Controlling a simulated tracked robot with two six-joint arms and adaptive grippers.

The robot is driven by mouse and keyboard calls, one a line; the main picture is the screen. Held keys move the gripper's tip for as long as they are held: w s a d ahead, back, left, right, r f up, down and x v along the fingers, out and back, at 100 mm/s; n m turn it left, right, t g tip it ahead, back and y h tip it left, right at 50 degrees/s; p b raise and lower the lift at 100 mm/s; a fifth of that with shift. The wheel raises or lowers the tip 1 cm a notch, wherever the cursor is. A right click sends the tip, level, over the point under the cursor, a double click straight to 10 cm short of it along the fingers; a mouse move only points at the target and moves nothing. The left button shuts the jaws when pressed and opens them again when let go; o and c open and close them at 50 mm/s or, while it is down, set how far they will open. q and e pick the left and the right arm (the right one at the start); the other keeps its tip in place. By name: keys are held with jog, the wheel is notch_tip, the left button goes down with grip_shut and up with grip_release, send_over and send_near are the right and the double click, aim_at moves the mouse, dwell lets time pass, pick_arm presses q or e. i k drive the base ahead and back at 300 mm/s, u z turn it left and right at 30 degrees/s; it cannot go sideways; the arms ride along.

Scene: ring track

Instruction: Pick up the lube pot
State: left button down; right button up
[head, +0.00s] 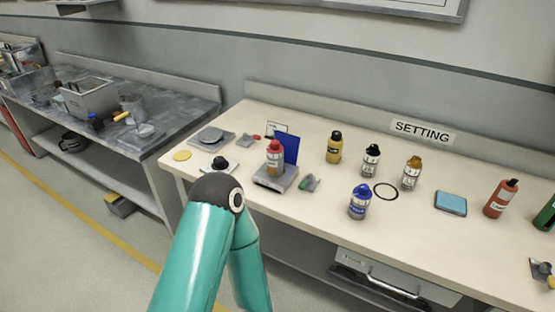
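Several small capped pots and bottles stand on the cream bench (440,237), and their labels are too small to read. I cannot tell which one is the lube pot. They include a yellow pot with a black cap (334,148), a pale pot with a black cap (371,162), a pot with an amber cap (411,175) and a pot with a blue cap (360,203). A red-capped pot (275,160) stands on a grey scale-like block (275,178). A teal arm of mine bends at its elbow in front of the bench. Neither gripper shows.
A black ring (385,191) lies flat among the pots. A blue pad (451,203) and an orange-red bottle (499,198) are further right. A blue upright panel (290,148) stands behind the block. A grey bench (181,115) is at left, past a gap.

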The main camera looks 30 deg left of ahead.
aim_at(275, 161)
jog(key=u, duration=2.75)
jog(key=i, duration=0.1)
jog(key=z, duration=3.95)
jog(key=k, duration=1.2)
jog(key=z, duration=1.2)
jog(key=i, duration=0.1)
jog(key=u, duration=3.15)
jog(key=i, duration=1)
jog(key=z, duration=0.05)
